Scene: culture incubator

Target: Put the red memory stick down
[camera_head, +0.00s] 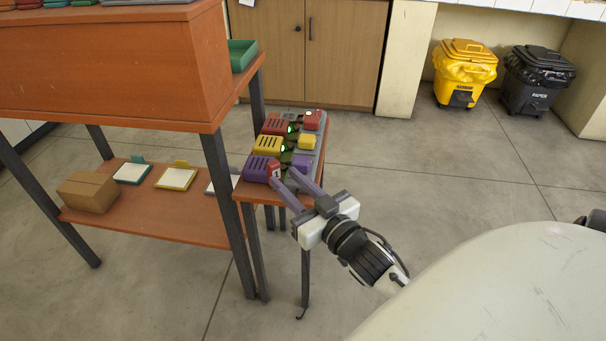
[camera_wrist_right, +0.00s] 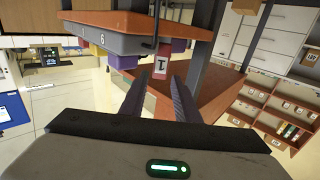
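A small red memory stick (camera_head: 274,170) with a white label shows at the right end of the purple dock (camera_head: 257,169). In the right wrist view the red memory stick (camera_wrist_right: 160,72) is just ahead of and between my fingertips. My right gripper (camera_head: 282,179) has its fingers apart, with a gap on each side of the stick in the wrist view (camera_wrist_right: 157,84). I cannot tell what the stick rests on. A red dock (camera_head: 275,125) and a yellow dock (camera_head: 267,146) stand behind the purple one. My left gripper is not in view.
The docks stand on a narrow side table (camera_head: 250,190), with a red block (camera_head: 312,119) and a yellow block (camera_head: 307,142) on their right. A larger wooden table (camera_head: 110,112) with a raised shelf stands close on the left.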

